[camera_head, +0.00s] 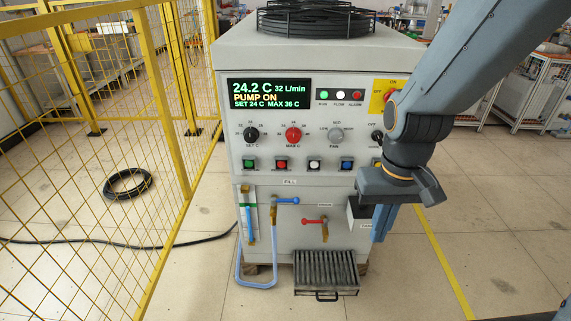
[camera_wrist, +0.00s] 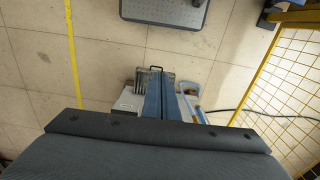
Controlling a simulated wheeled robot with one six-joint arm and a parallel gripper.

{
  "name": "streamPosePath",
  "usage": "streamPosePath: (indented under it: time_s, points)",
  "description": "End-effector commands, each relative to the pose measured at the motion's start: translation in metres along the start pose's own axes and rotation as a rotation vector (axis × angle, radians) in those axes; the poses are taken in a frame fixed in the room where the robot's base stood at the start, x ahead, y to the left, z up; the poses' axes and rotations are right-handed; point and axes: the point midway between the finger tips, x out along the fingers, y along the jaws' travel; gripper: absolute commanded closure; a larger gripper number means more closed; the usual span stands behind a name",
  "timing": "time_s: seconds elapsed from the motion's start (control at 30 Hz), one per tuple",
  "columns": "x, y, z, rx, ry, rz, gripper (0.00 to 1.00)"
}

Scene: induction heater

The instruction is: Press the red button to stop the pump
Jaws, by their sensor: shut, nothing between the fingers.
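The display (camera_head: 269,94) reads "PUMP ON", 24.2 C and 32 L/min. My gripper (camera_head: 380,222) is shut and empty, pointing down at the cabinet's lower right, below and right of the red button and apart from it. In the wrist view the closed fingers (camera_wrist: 162,84) point toward the lower cabinet; the button is not visible there.
A blue button (camera_head: 347,164), a red knob (camera_head: 293,134) and an emergency stop (camera_head: 390,97) are also on the panel. Valve handles, a blue hose (camera_head: 258,284) and a drip grate (camera_head: 326,270) are lower down. A yellow mesh fence (camera_head: 178,100) stands at left.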

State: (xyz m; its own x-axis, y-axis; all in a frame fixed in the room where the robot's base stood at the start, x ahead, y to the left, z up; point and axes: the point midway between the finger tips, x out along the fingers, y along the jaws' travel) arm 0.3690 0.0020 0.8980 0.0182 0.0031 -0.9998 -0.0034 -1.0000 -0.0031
Motion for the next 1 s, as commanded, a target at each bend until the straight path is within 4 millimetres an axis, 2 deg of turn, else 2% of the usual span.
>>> streamPosePath:
  time_s: [0.07, 0.17, 0.27, 0.37, 0.43, 0.6, 0.7, 0.8, 0.9, 1.0]
  points:
    - [0.001, 0.000, -0.002, -0.008, 0.004, 0.001, 1.00]
    - [0.010, 0.001, -0.016, -0.067, 0.038, 0.011, 1.00]
    - [0.029, 0.000, -0.049, -0.208, 0.122, 0.033, 1.00]
    - [0.054, -0.007, -0.099, -0.433, 0.251, 0.071, 1.00]
    - [0.072, -0.018, -0.136, -0.618, 0.358, 0.102, 1.00]
    - [0.107, -0.067, -0.211, -1.056, 0.634, 0.179, 1.00]
    - [0.122, -0.103, -0.240, -1.280, 0.803, 0.226, 1.00]
    - [0.131, -0.137, -0.256, -1.455, 0.961, 0.272, 1.00]
    - [0.135, -0.163, -0.263, -1.573, 1.092, 0.311, 1.00]
    - [0.136, -0.179, -0.265, -1.642, 1.182, 0.341, 1.00]
